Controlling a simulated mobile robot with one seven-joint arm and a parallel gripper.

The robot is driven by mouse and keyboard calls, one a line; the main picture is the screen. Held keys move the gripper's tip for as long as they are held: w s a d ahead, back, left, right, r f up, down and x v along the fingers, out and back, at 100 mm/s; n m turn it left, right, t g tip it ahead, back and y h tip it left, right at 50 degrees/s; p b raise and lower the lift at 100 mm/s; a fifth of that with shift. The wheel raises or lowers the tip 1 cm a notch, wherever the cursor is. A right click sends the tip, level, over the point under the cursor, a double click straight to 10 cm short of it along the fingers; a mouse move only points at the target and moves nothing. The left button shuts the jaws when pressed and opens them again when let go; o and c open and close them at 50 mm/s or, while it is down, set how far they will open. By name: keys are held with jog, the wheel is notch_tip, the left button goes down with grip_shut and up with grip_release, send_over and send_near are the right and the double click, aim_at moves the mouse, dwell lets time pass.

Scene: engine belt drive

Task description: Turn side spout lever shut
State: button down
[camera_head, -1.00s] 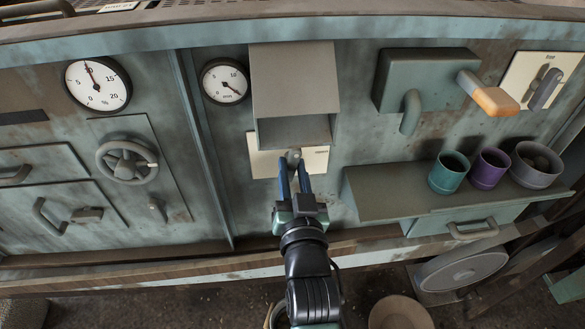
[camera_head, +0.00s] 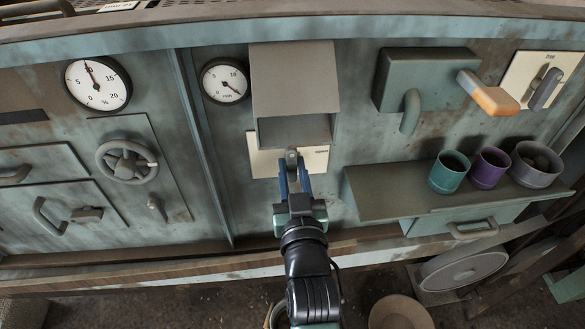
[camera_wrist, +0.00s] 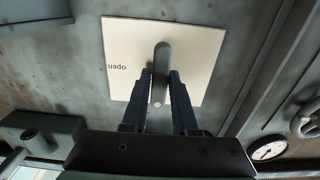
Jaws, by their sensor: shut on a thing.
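A short grey lever (camera_head: 292,158) is mounted on a cream plate (camera_head: 265,164) below a boxy hood. An orange-tipped lever (camera_head: 490,98) sits on a green box with a curved spout (camera_head: 410,112) at the right. No readable label shows which lever is the side spout's.
The hood (camera_head: 294,80) overhangs the plate closely. A shelf (camera_head: 385,195) at the right holds a teal cup (camera_head: 448,174), a purple cup (camera_head: 489,168) and a grey pot (camera_head: 535,166). A handwheel (camera_head: 127,162) and gauges are at the left. Another cream plate with a dark lever (camera_head: 544,90) is upper right.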

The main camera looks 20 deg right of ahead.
jog(key=c, duration=0.7)
grip_release()
jog(key=shift+s, duration=0.1)
jog(key=p+v, duration=0.1)
jog(key=v, duration=1.1)
jog(key=shift+s+a, duration=0.1)
jog(key=shift+s, duration=0.25)
